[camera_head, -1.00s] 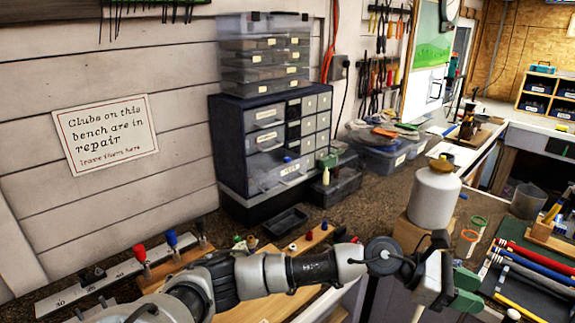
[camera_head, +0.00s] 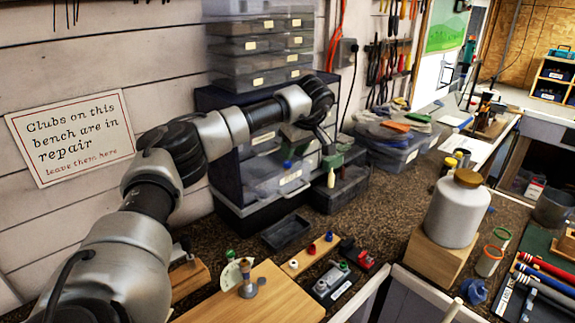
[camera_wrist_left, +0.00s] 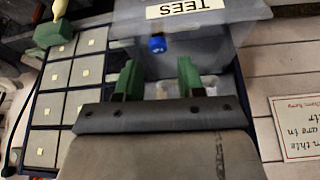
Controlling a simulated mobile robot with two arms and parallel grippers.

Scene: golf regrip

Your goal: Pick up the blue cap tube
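The blue cap tube (camera_head: 287,164) shows mainly as its blue cap, at the front of the clear, pulled-out tees drawer (camera_head: 264,180), just above the label. The cap also shows in the left wrist view (camera_wrist_left: 157,44); its body is hard to make out. My left gripper (camera_wrist_left: 157,78) has two green fingers set apart with a gap between them. It is open and empty, and the cap lies ahead of that gap, apart from the fingers. In the head view the arm reaches over to the drawer cabinet and its fingers are mostly hidden. My right gripper is not in view.
A green-topped tool with a pale handle (camera_head: 331,165) stands right of the drawer. A black tray (camera_head: 287,232) lies on the bench below. Clear stacked drawers (camera_head: 255,62) rise above the cabinet. A white bottle (camera_head: 458,210) stands on a wooden block at right.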

